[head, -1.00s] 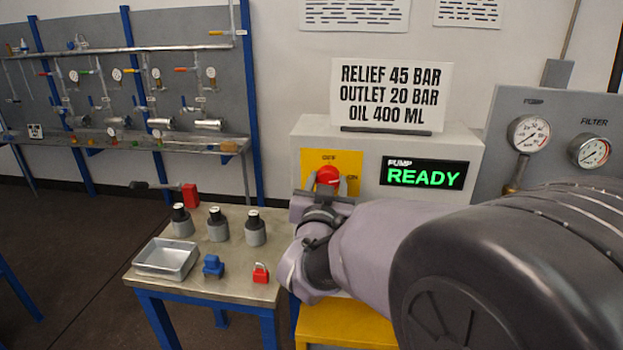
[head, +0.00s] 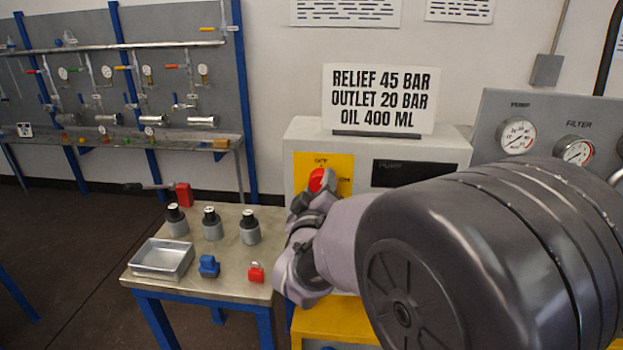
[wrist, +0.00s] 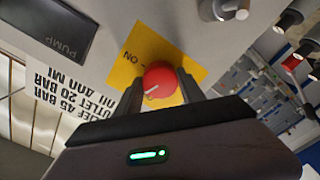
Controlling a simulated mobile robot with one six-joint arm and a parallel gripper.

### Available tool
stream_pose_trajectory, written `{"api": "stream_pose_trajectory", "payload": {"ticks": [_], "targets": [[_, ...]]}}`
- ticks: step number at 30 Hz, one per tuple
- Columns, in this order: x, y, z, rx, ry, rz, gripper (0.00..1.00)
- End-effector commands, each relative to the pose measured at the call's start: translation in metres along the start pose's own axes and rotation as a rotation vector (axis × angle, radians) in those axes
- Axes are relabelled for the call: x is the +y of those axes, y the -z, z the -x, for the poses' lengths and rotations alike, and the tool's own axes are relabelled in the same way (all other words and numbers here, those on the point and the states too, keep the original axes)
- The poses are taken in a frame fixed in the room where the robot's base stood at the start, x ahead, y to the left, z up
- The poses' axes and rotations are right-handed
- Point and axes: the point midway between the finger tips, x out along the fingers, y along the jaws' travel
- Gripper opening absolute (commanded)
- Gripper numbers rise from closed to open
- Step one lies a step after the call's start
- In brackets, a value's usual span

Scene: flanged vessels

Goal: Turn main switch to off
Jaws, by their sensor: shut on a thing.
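The main switch is a red rotary knob (head: 317,180) on a yellow plate (head: 341,163) on the front of the pale pump box. It also shows in the wrist view (wrist: 160,79), with a white pointer line on its face. My gripper (head: 322,184) is shut on the knob, one finger on each side of it in the wrist view (wrist: 163,85). The OFF label is partly readable above the knob in the head view. The ON label (wrist: 129,56) shows on the plate in the wrist view. The pump display (head: 417,173) is dark.
A small table (head: 256,291) at the left holds a metal tray (head: 162,260), several grey bottles, a blue part (head: 209,266) and a red padlock (head: 256,273). A sign (head: 379,100) stands on the pump box. A gauge panel (head: 486,112) stands at the right.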

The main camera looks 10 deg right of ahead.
Motion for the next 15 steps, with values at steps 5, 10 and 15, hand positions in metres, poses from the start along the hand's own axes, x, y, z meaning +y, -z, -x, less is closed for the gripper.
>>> {"api": "stream_pose_trajectory", "payload": {"ticks": [5, 10, 15], "targets": [[0.0005, 0.0003, 0.0001, -0.002, 0.002, 0.143, 0.06], [0.0003, 0.0, 0.0002, -0.002, 0.002, 0.255, 0.06], [0.0, -0.0002, 0.0002, -0.001, 0.001, 0.335, 0.06]]}}
